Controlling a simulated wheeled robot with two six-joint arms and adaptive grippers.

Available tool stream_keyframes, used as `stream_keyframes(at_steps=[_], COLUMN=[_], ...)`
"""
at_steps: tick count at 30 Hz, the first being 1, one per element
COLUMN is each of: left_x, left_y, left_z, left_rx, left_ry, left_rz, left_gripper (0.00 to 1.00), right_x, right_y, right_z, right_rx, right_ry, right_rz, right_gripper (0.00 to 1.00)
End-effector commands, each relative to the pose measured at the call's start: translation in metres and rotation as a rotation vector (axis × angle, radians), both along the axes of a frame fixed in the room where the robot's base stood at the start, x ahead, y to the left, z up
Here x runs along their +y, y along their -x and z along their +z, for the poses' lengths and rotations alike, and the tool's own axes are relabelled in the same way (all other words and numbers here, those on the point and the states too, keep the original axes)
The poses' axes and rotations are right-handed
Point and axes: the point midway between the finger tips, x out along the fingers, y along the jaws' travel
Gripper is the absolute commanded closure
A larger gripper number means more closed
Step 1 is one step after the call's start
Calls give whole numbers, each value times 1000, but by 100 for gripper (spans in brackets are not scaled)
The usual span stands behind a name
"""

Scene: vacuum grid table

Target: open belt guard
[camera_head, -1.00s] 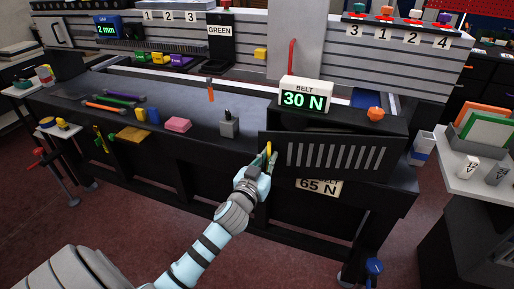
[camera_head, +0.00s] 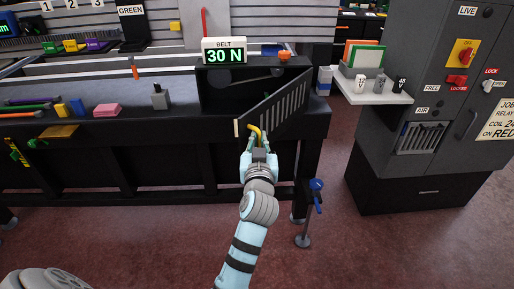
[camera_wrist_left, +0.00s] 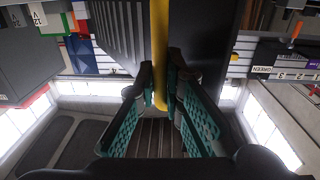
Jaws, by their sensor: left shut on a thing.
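The belt guard (camera_head: 279,107) is a dark slatted panel on the front of the bench housing. It stands swung out at an angle, hinged toward its right side, with the dark inside of the housing (camera_head: 222,93) showing behind it. A yellow handle (camera_head: 256,131) is on its free left edge. My left gripper (camera_head: 257,144) is shut on the yellow handle. In the left wrist view the yellow handle (camera_wrist_left: 159,60) runs between the two teal-padded fingers, with the slatted guard (camera_wrist_left: 118,38) behind. My right gripper is not in view.
A belt display (camera_head: 224,50) reading 30 N and an orange knob (camera_head: 284,56) sit on top of the housing. A blue-topped stand (camera_head: 316,186) is on the floor at right. A grey cabinet (camera_head: 430,110) and white shelf (camera_head: 372,94) are further right. The floor in front is clear.

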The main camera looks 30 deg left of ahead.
Motion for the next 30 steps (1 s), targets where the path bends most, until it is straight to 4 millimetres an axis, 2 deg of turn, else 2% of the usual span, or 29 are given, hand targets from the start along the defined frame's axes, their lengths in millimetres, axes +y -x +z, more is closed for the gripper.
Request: stream_keyframes(at_steps=[15, 16, 18, 26, 30], left_x=[-1, 0, 0, 0, 1], left_y=[-3, -3, -3, -3, -3], left_z=[-1, -1, -1, 0, 14], left_rx=[4, 4, 3, 3, -3], left_ry=[1, 1, 1, 1, 3], left_rz=[15, 15, 15, 16, 18], left_gripper=[100, 90, 82, 82, 82], right_x=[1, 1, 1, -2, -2], right_y=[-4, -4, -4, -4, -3], right_z=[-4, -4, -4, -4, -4], right_rx=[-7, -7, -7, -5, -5], right_ry=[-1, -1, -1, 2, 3], right_rz=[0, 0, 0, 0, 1], right_gripper=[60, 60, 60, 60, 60])
